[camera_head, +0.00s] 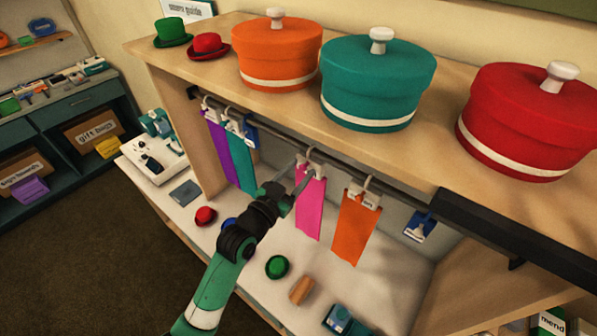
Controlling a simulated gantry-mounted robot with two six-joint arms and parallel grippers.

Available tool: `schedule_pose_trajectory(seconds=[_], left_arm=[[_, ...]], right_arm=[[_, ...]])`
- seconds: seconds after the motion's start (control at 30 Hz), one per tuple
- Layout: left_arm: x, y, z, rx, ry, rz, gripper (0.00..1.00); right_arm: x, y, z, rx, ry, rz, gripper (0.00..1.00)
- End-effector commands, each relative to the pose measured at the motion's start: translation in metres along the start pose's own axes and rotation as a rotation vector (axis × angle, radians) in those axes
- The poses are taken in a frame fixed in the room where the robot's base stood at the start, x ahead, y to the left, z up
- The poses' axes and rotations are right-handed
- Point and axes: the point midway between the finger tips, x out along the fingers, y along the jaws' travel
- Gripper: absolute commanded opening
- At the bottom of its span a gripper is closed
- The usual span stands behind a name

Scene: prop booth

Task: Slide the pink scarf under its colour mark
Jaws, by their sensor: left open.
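The pink scarf (311,208) hangs from a hook on the rail (275,138) under the wooden shelf, near the middle of the head view. To its left hang a purple scarf (217,148) and a teal scarf (240,165). To its right hangs an orange scarf (355,230). My left gripper (303,181) is open at the upper left part of the pink scarf, near its hook. I cannot tell whether it touches the scarf. I cannot make out a pink colour mark. My right gripper is not in view.
Orange (277,55), teal (377,82) and red (530,120) round boxes stand on the shelf (222,92). Blue tags (420,227) hang near the rail. Small hats, including a green one (277,267), lie on the white surface below. A gap separates the pink and orange scarves.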

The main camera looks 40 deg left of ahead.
Motion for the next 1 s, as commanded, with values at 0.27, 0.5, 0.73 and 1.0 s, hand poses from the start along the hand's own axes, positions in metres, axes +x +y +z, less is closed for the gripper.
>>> schedule_pose_trajectory(seconds=[0.27,0.5,0.73,1.0], left_arm=[[-0.024,0.000,0.001,0.000,-0.001,0.000,0.52],[-0.082,-0.001,0.002,0.001,-0.002,-0.001,0.52],[-0.114,-0.001,0.001,0.000,-0.001,0.000,0.52],[-0.116,-0.001,0.000,0.000,0.000,0.000,0.52]], right_arm=[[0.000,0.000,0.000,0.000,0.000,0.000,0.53],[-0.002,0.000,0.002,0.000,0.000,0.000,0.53],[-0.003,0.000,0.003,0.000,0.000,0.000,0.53],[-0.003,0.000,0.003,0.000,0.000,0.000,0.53]])
